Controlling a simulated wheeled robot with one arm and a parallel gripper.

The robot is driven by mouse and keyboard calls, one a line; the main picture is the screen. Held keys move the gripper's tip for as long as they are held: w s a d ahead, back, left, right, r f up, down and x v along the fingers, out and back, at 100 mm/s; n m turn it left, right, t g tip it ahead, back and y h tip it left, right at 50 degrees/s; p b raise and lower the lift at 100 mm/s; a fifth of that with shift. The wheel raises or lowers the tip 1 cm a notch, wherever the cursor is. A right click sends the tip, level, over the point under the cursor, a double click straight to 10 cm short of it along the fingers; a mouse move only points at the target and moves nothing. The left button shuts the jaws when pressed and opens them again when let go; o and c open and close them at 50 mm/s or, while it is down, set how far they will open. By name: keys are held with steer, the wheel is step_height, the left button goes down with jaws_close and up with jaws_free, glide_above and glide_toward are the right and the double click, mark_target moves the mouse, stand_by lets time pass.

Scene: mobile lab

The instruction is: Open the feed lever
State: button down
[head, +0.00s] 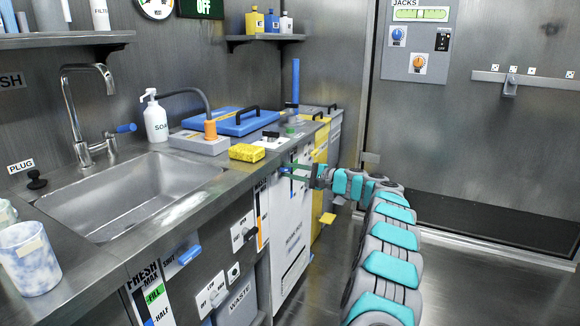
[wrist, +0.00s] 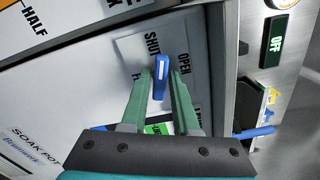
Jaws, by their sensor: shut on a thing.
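The feed lever (wrist: 162,68) is a short blue handle with a white stripe, on a light plate (wrist: 130,44) on the cabinet front. The plate has the words SHUT and OPEN; the lever stands between these two words in the wrist view, closer to SHUT. My gripper (wrist: 162,84) has its two green fingers on either side of the lever, shut on it. In the head view my gripper (head: 299,171) reaches the white cabinet front just below the counter edge, and the lever is mostly hidden there. A green label shows partly between the fingers.
A white cabinet front (head: 290,225) lies below the counter, with a yellow cabinet beyond it. A yellow sponge (head: 247,152) and a blue-lidded box (head: 228,121) are on the counter. Another blue handle (wrist: 254,133) is right of my fingers. The floor at right is open.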

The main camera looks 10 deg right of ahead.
steer(key=c, duration=0.8)
jaws_free()
steer(key=b+v, duration=0.1)
steer(key=v, duration=0.6)
steer(key=shift+s+d, duration=0.2)
steer(key=shift+d, duration=0.1)
